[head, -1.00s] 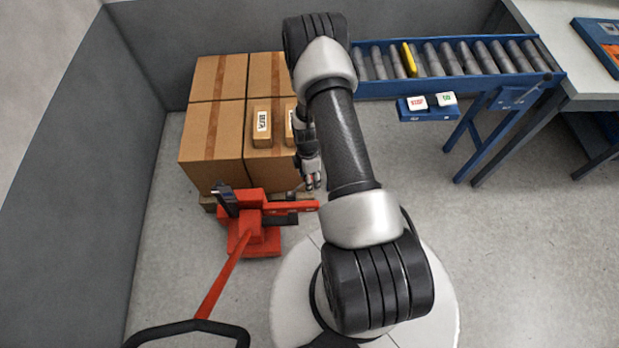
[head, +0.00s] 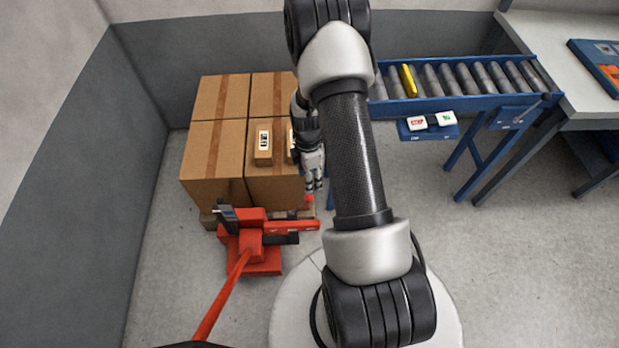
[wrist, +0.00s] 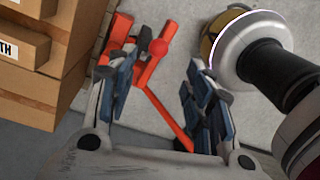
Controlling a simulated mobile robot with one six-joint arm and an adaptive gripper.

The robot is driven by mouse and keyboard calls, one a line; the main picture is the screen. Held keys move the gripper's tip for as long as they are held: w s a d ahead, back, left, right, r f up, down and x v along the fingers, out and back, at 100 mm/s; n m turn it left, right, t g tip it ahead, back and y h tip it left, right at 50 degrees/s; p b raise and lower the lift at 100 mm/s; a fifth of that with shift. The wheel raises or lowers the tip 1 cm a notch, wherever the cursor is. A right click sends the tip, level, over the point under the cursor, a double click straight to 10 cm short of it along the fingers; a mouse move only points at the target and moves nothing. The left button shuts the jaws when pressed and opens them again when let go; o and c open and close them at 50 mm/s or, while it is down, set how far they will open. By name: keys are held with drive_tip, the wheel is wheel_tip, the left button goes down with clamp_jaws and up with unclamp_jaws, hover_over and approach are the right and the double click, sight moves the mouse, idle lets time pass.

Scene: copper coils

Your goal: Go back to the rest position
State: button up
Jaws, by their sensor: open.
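My gripper (head: 314,185) hangs beside the right side of the stacked cardboard boxes, partly behind my arm in the head view. In the wrist view my gripper (wrist: 160,88) has its two fingers spread apart with nothing between them. Beyond the fingers, the red pallet jack (wrist: 157,92) shows on the grey floor. My arm bends up and over from my base in the middle of the head view.
Large cardboard boxes (head: 213,150) stand on a pallet at left, with small labelled boxes (head: 263,142) on top. The red pallet jack (head: 252,246) is in front. A roller conveyor (head: 455,82) with a yellow item (head: 409,81) stands at right. Floor at right is clear.

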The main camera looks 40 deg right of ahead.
drive_tip(key=a+r+m+t, duration=0.1)
drive_tip(key=a+r+m, duration=0.25)
drive_tip(key=r, duration=0.95)
drive_tip(key=a+r+m+t, duration=0.25)
drive_tip(key=a+r, duration=0.25)
drive_tip(key=r, duration=0.8)
drive_tip(key=s+a+r+m+t, duration=0.1)
drive_tip(key=s+a+r+m, duration=0.3)
drive_tip(key=s, duration=0.4)
drive_tip(key=s+a+r+m+t, duration=0.1)
drive_tip(key=s+a+r+m, duration=0.3)
drive_tip(key=s+a+r, duration=0.2)
wheel_tip(320, 180, up, 3)
drive_tip(key=s, duration=0.2)
drive_tip(key=shift+s, duration=0.35)
drive_tip(key=shift+w+f, duration=0.1)
